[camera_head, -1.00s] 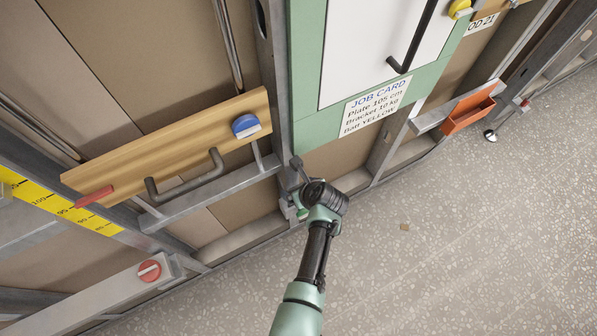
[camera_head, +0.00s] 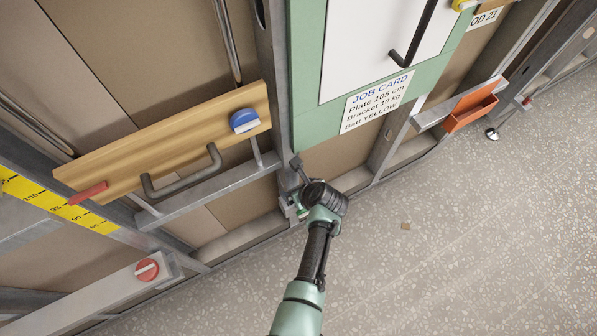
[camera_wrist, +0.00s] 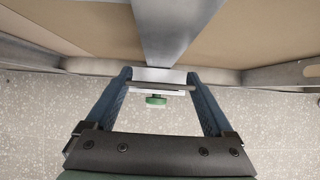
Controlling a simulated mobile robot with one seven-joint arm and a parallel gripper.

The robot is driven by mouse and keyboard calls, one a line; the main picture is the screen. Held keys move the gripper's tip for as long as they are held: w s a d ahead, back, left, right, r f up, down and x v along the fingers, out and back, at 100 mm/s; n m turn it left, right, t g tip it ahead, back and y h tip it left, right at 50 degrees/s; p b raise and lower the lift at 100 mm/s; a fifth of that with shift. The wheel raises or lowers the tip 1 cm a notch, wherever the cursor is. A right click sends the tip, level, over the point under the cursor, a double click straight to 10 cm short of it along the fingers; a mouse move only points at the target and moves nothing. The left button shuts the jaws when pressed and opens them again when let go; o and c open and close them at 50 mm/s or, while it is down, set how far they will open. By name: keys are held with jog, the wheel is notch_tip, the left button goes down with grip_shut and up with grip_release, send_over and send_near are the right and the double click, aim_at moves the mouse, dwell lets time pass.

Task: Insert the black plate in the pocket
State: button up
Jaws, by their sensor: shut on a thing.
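My gripper (camera_wrist: 160,84) is low at the foot of a metal stud, its two blue fingers apart around a thin dark bar (camera_wrist: 172,87). The bar spans between the fingertips and looks like the black plate seen edge-on. A pale metal block with a green knob (camera_wrist: 156,100) sits just beyond the bar; I cannot tell whether they touch. In the head view my wrist hides most of my gripper (camera_head: 297,205). An orange open-topped pocket (camera_head: 470,112) is fixed to the wall frame at the right, apart from my gripper.
A wooden board (camera_head: 110,160) with a grey handle and blue knob (camera_head: 243,121) is at the left. A job card (camera_head: 376,101) is on the green-framed panel. A lower beam has a red knob (camera_head: 146,270). The speckled floor (camera_head: 470,250) is mostly free at the right.

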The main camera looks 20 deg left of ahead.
jog(key=o, duration=1.2)
jog(key=shift+w, duration=0.1)
jog(key=shift+o, duration=0.3)
jog(key=p+v, duration=0.4)
jog(key=v, duration=0.9)
jog(key=shift+p, duration=0.35)
